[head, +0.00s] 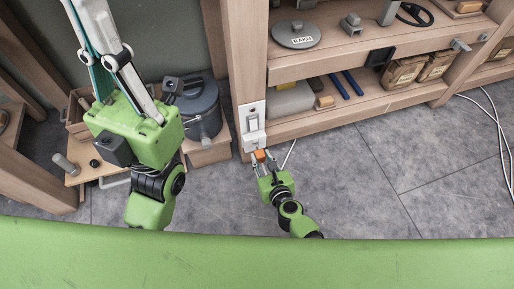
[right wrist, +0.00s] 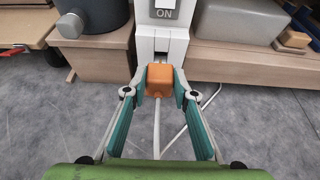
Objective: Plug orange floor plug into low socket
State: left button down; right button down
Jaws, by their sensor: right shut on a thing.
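The orange floor plug (right wrist: 160,80) is held between the teal-padded fingers of my right gripper (right wrist: 160,84) in the right wrist view, its pale cable trailing toward me. The plug also shows in the head view (head: 259,155), where my right gripper (head: 261,161) is close to the shelf post. The low socket (right wrist: 162,47) is a white unit directly ahead of the plug, below a switch marked ON. The plug's front face and any contact with the socket are hidden. My left gripper (head: 98,32) is raised at upper left in the head view, its fingertips cut off by the top edge.
The wooden shelf post (head: 237,50) carries the switch (head: 252,122) and socket. Shelves with a RAKU-marked disc (head: 296,34) and boxes stand right. A grey-blue canister (head: 199,106) stands left. Grey floor (head: 360,190) is open to the right, with cables (head: 497,130) farther right.

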jog(key=shift+w, duration=0.1)
dwell(0.4)
jog(key=shift+w+a, duration=0.25)
jog(key=shift+w, duration=0.4)
jog(key=shift+w+a, duration=0.25)
jog(key=shift+w, duration=0.4)
jog(key=c, duration=1.6)
grip_release()
jog(key=shift+s, duration=0.15)
jog(key=shift+s+d, duration=0.15)
jog(key=shift+s, duration=0.1)
jog(key=v, duration=1.1)
jog(key=shift+d+r, duration=0.1)
jog(key=shift+r, duration=0.15)
